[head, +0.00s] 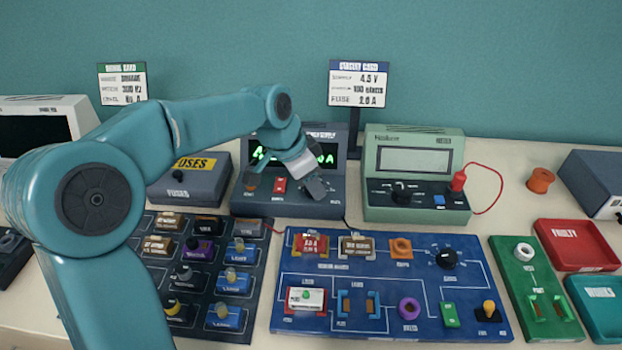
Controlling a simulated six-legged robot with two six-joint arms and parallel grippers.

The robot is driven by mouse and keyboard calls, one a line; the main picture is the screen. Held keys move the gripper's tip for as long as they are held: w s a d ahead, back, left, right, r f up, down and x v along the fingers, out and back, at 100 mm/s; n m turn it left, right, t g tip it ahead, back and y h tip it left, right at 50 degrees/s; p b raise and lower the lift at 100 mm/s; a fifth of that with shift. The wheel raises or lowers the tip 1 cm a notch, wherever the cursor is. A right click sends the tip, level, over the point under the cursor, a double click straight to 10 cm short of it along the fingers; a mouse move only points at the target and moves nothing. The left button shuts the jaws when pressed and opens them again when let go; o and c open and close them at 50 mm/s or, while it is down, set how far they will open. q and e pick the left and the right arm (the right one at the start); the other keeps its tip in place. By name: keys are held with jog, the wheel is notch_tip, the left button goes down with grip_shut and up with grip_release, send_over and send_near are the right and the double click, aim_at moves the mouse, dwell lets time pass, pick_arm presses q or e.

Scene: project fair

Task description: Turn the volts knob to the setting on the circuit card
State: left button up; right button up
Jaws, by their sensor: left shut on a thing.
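The circuit card (358,84) stands on a post at the back with a blue header; it reads supply 4.5 V and fuse 2.0 A. Below it is the dark grey power supply (335,208) with a green lit display (327,159), partly hidden by my arm. My left gripper (317,190) reaches down to the right part of its front panel, shut on a knob that its fingers hide. The small label by it is too small to read surely. My right gripper is out of view.
A green meter (415,150) with a red lead stands just right of the supply. A grey fuses box (188,190) is at left. A blue circuit board (385,268) and a dark parts tray (180,220) lie in front. Red (576,243) and teal trays are at right.

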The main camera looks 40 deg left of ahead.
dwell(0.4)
pick_arm(q)
jog(key=o, duration=1)
jog(key=shift+o, duration=0.2)
jog(key=p+v, duration=0.2)
jog(key=v, duration=1.4)
jog(key=shift+r, duration=0.2)
